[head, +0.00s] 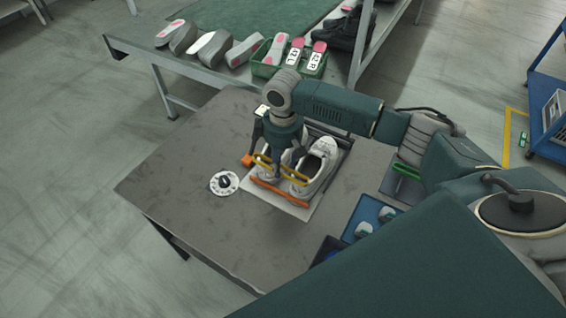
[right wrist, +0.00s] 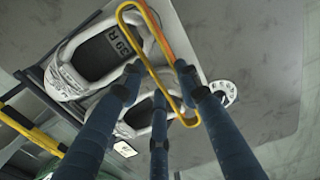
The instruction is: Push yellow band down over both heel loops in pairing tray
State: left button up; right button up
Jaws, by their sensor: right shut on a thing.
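A pair of white shoes (head: 318,168) sits side by side in the pairing tray (head: 292,208), heels toward the orange bar (head: 280,199). In the right wrist view, one shoe (right wrist: 70,78) shows a dark insole marked 39 R; the other shoe (right wrist: 135,122) is partly behind my fingers. My right gripper (head: 275,155) is above the heel end, its fingers shut on the yellow band (head: 284,170). The band (right wrist: 150,55) is a long narrow loop held across the heels. I cannot tell whether it touches them. The heel loops are not clearly visible. My left gripper is not in view.
A white disc with a dark knob (head: 224,183) lies left of the tray on the grey table (head: 165,185). A blue bin (head: 368,217) stands at the table's right edge. The table's left side is clear.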

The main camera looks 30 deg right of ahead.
jog(key=shift+f, duration=0.55)
jog(key=o, duration=0.9)
jog(key=shift+r, duration=0.1)
notch_tip(320, 180, up, 9)
jog(key=p, duration=0.9)
jog(key=shift+p, duration=0.3)
dwell(0.4)
